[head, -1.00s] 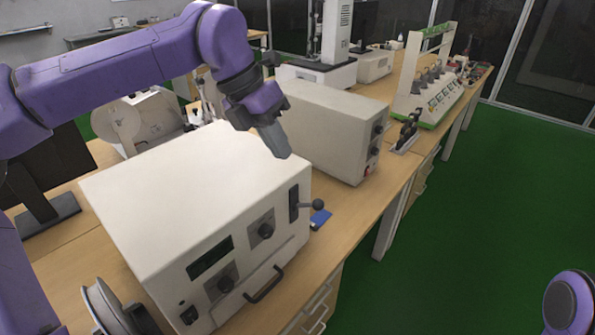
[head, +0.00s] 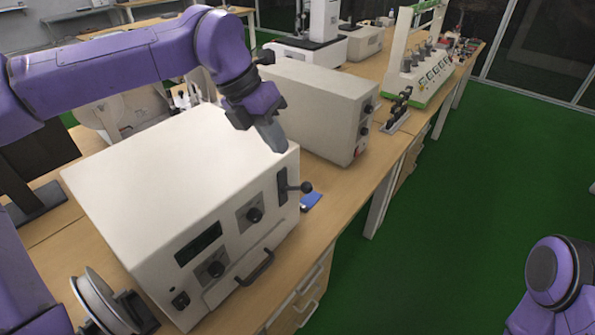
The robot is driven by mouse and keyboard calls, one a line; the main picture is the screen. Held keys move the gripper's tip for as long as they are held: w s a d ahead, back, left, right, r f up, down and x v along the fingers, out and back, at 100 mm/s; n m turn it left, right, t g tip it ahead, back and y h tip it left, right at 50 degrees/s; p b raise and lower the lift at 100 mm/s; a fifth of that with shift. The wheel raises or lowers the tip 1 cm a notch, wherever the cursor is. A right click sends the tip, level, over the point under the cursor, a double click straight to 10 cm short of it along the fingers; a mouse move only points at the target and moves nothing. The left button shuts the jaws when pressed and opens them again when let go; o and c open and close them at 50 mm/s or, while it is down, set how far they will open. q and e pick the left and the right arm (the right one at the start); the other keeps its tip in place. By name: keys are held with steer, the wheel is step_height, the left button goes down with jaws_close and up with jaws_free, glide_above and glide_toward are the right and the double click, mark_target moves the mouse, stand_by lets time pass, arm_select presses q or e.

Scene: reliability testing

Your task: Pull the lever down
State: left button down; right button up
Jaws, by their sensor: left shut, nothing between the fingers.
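The lever (head: 304,187) is a short dark arm with a round black knob. It sticks out to the right from a dark vertical slot (head: 282,189) on the front of a white box-shaped machine (head: 170,185). My left gripper (head: 277,143) is shut and empty. It appears above the machine's front top edge, a little above and left of the lever, and looks apart from the knob. My right gripper is out of view; only a purple part of my right arm shows at the lower right.
The machine's front also has two knobs, a display and a handle (head: 255,268). A second white box (head: 315,105) stands behind it on the wooden bench (head: 345,190). A blue item (head: 311,200) lies beside the lever. The green floor at right is clear.

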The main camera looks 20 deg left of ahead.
mark_target(304, 183)
arm_select(q)
steer(key=p+x, duration=0.1)
steer(key=x, duration=0.8)
steer(key=shift+w+d+f, duration=0.1)
steer(key=shift+d+f, duration=0.05)
steer(key=shift+f, duration=0.15)
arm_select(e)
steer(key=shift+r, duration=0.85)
arm_select(q)
steer(key=shift+w, duration=0.1)
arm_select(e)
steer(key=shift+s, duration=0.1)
